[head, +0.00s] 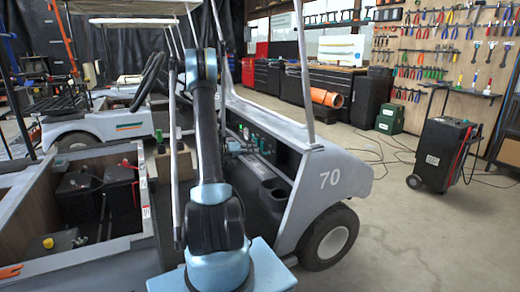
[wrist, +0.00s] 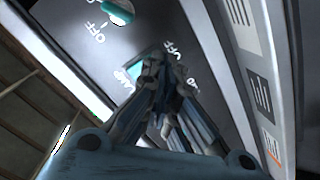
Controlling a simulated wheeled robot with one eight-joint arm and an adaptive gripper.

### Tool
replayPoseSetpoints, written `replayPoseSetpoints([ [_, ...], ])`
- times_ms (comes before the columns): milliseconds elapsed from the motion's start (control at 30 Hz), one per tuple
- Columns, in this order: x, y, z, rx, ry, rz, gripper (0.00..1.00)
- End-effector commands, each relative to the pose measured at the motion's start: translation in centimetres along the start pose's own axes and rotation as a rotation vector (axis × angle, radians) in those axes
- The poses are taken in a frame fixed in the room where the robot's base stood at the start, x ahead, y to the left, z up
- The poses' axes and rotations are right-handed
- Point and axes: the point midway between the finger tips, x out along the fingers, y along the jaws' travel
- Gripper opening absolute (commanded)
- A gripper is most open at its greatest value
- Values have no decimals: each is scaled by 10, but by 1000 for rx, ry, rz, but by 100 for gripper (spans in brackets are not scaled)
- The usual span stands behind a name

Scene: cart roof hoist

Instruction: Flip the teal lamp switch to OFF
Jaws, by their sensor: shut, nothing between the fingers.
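In the wrist view my gripper (wrist: 160,68) is shut and empty, its fingertips at the dark switch panel (wrist: 150,22). A teal patch (wrist: 133,69) shows just left of the fingertips; it looks like part of the teal lamp switch, mostly hidden behind them. I cannot tell its position or whether the fingers touch it. "OFF" is printed just above right of the fingertips, and other white lettering is partly covered. Another teal-green switch or knob (wrist: 119,11) sits at the top left, with its own "OFF" label below.
A pale panel (wrist: 260,75) with printed stickers borders the switch panel on the right in the wrist view. In the head view the cart's front cowl (head: 335,178) and roof post (head: 303,70) stand close to my arm. Open floor lies right of the cart.

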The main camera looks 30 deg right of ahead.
Motion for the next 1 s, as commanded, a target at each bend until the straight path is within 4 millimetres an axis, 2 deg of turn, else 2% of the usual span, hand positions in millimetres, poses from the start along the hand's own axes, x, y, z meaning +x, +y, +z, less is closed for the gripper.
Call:
replayPoseSetpoints([
  [1000, 8, 0, 0, 0, 0, 0, 0],
])
